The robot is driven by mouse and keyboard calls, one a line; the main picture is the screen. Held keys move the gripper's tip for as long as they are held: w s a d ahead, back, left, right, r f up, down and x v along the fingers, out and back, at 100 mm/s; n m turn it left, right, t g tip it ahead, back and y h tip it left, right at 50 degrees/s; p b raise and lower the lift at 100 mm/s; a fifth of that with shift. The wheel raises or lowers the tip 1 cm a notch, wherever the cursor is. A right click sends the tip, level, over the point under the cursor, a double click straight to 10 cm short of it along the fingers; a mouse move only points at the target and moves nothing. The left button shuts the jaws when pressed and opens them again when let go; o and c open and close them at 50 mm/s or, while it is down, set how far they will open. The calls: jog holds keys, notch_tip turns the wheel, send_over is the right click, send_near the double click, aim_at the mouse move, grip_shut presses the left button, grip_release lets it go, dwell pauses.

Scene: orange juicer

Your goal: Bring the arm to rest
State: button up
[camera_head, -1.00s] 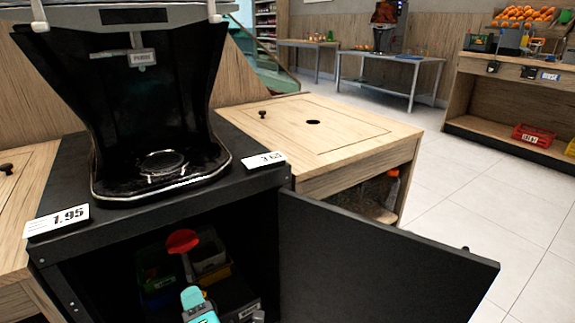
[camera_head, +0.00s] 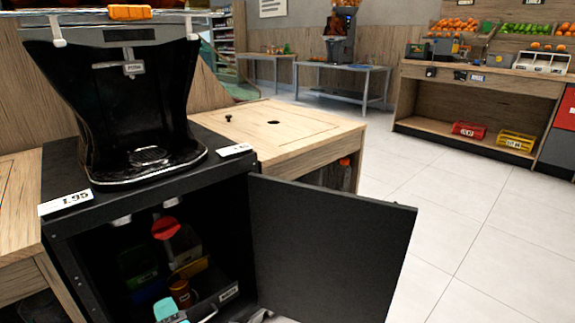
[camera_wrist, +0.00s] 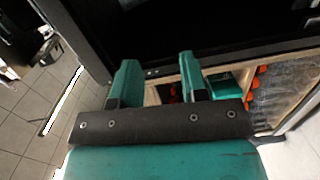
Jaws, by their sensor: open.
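My gripper (camera_wrist: 157,72) shows in the wrist view as two teal fingers standing apart, with nothing held between them. A dark panel edge (camera_wrist: 100,50) lies beyond the fingers. My gripper is hard to make out in the head view; a teal piece (camera_head: 168,310) shows at the bottom edge, and I cannot tell whether it is part of my arm. The black juicer (camera_head: 125,110) stands upright on the black cabinet (camera_head: 65,172). The cabinet door (camera_head: 330,245) stands wide open to the right.
Inside the cabinet are a red round piece (camera_head: 165,228), a brownish cup (camera_head: 180,293) and dark bins. A wooden counter (camera_head: 310,130) stands beside it. Open tiled floor (camera_head: 440,225) lies right of the door. A fruit stand (camera_head: 480,95) is at the back right.

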jog(key=w+d+r+m+h, duration=0.6)
jog(key=w+d+m, duration=0.2)
jog(key=w+d, duration=0.15)
jog(key=s+d+r+m+g+h, duration=0.1)
jog(key=d+r+m+g, duration=0.35)
jog(key=d, duration=0.45)
jog(key=s+d+r+m+g+h, duration=0.1)
jog(key=d+r+m+g+h, duration=0.2)
jog(key=d+r, duration=0.45)
jog(key=s+d+r+m+g+y, duration=0.15)
jog(key=s+d, duration=0.25)
jog(key=s, duration=0.4)
jog(key=s+d+r+g+y, duration=0.1)
jog(key=s+d+r+g, duration=0.25)
jog(key=s, duration=0.35)
jog(key=s+d+r+m+g+y, duration=0.1)
jog(key=s+d, duration=0.4)
jog(key=s, duration=0.3)
notch_tip(320, 180, up, 31)
jog(key=w+p, duration=0.1)
jog(key=p, duration=3)
jog(key=shift+a, duration=0.35)
jog(key=shift+c, duration=0.4)
